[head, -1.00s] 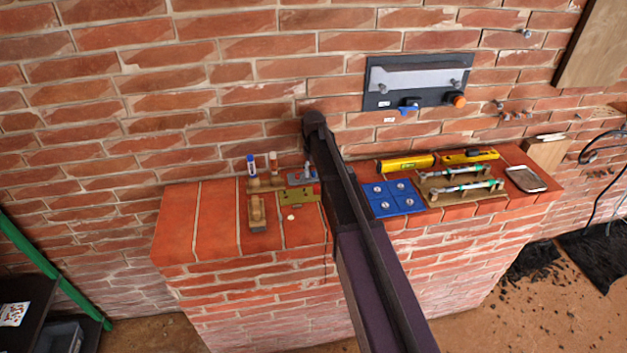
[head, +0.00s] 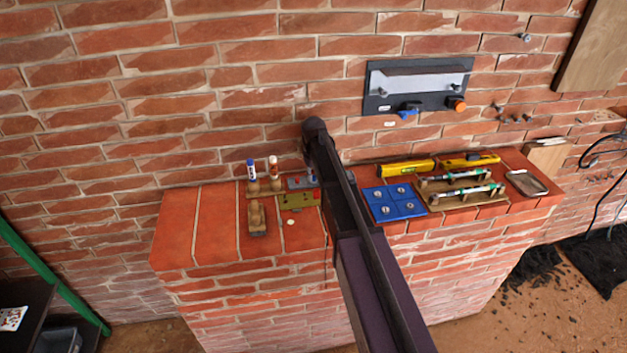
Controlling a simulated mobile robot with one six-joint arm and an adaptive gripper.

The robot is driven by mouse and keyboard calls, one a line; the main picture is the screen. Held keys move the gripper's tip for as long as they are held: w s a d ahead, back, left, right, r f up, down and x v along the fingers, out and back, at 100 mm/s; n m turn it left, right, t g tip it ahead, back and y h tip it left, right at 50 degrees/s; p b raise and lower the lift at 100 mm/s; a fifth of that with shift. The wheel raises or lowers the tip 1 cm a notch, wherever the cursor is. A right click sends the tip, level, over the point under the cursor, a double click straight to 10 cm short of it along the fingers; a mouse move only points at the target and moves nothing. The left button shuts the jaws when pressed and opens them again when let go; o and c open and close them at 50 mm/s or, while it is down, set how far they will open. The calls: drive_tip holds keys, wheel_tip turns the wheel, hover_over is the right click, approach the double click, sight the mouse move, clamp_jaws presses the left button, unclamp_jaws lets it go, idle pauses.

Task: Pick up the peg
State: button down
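My arm reaches over the brick ledge (head: 215,225), and its far end is above the ledge near the wall. A little of what seems to be my gripper (head: 309,175) shows beside the arm, low over a small grey-blue plate (head: 296,183). The arm hides most of it, and its fingers are too small to read. An olive plate (head: 293,199) with a red end lies in front of the grey-blue one. I cannot make out a peg for certain; it may be hidden behind the arm or gripper.
Two markers, blue-capped (head: 251,169) and red-capped (head: 273,167), stand in a wooden holder left of the arm. A wooden block tool (head: 257,218) lies in front. Right are a blue plate (head: 407,207), rods on a rack (head: 465,191), a yellow level (head: 405,167) and a tray (head: 526,183).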

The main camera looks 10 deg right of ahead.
sight(314, 177)
drive_tip(key=shift+r, duration=0.2)
idle(0.4)
wheel_tip(314, 177, up, 4)
drive_tip(key=p, duration=0.4)
drive_tip(key=shift+s+f, duration=0.1)
drive_tip(key=shift+f, duration=0.05)
drive_tip(key=s, duration=0.5)
drive_tip(key=s+a, duration=0.1)
drive_tip(key=s, duration=0.4)
drive_tip(key=s+a+p, duration=0.1)
drive_tip(key=s, duration=0.4)
drive_tip(key=shift+s+a+r, duration=0.15)
drive_tip(key=shift+s+r, duration=0.2)
drive_tip(key=shift+r, duration=0.05)
